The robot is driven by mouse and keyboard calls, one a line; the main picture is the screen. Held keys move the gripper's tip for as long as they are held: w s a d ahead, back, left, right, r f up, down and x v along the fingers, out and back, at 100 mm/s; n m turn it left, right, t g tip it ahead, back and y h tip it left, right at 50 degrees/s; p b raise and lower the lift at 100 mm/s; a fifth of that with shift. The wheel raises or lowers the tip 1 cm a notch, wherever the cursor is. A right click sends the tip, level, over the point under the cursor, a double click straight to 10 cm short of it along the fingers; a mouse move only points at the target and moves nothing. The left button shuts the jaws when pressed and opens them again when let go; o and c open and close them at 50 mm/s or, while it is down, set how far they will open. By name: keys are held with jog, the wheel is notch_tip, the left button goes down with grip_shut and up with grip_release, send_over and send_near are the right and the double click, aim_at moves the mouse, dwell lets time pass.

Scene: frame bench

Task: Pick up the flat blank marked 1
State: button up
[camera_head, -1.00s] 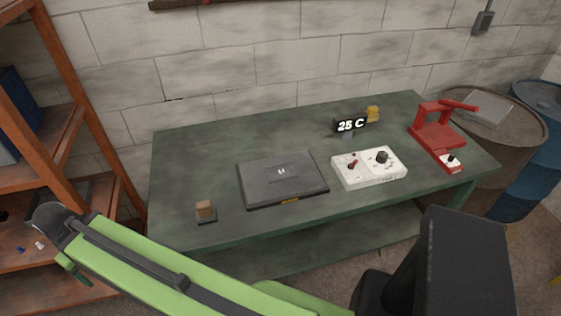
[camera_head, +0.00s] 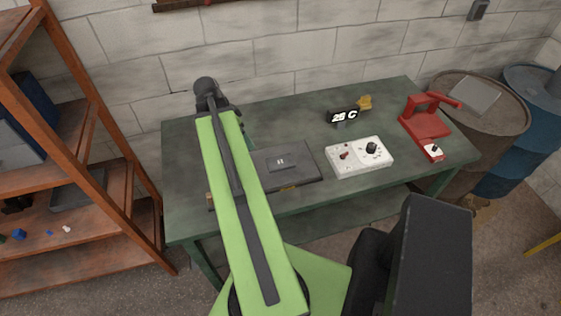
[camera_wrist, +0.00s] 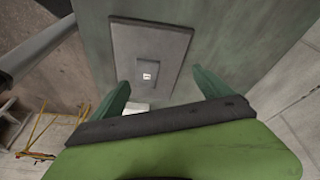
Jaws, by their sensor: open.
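A small flat grey blank (camera_head: 281,162) lies on top of a wider dark plate (camera_head: 300,178) on the green bench. The blank also shows in the wrist view (camera_wrist: 147,71), with a small white label whose mark is too small to read. My gripper (camera_wrist: 160,80) is open and empty, its two green fingers apart. In the wrist view the blank appears ahead of and between the fingers, and no finger touches it. In the head view my arm hides the plate's left part and most of the gripper.
A white control box (camera_head: 360,157) with knobs stands right of the plate. Behind it are a 25 C display (camera_head: 345,117) and a yellow object (camera_head: 365,102). A red stand (camera_head: 427,122) is at the bench's right. An orange shelf (camera_head: 105,130) stands left, barrels (camera_head: 482,115) right.

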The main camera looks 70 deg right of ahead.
jog(key=s+d+m+g, duration=0.1)
jog(key=s+d+m, duration=0.35)
jog(key=s, duration=0.45)
jog(key=b, duration=1.1)
send_near(287, 160)
jog(key=shift+s+d+f, duration=0.1)
jog(key=shift+d+f, duration=0.2)
jog(key=shift+f, duration=0.3)
jog(key=shift+s+d+f, duration=0.1)
jog(key=shift+d+f, duration=0.25)
jog(key=shift+f, duration=0.25)
jog(key=shift+s+d+f, duration=0.15)
jog(key=shift+s, duration=0.05)
jog(key=b+x, duration=0.1)
jog(key=b, duration=0.1)
jog(key=b+x, duration=0.1)
jog(key=x, duration=0.1)
jog(key=b+x, duration=0.2)
jog(key=shift+a+f+b, duration=0.25)
jog(key=shift+a+b, duration=0.05)
jog(key=shift+r, duration=0.2)
jog(key=shift+f, duration=0.1)
grip_shut()
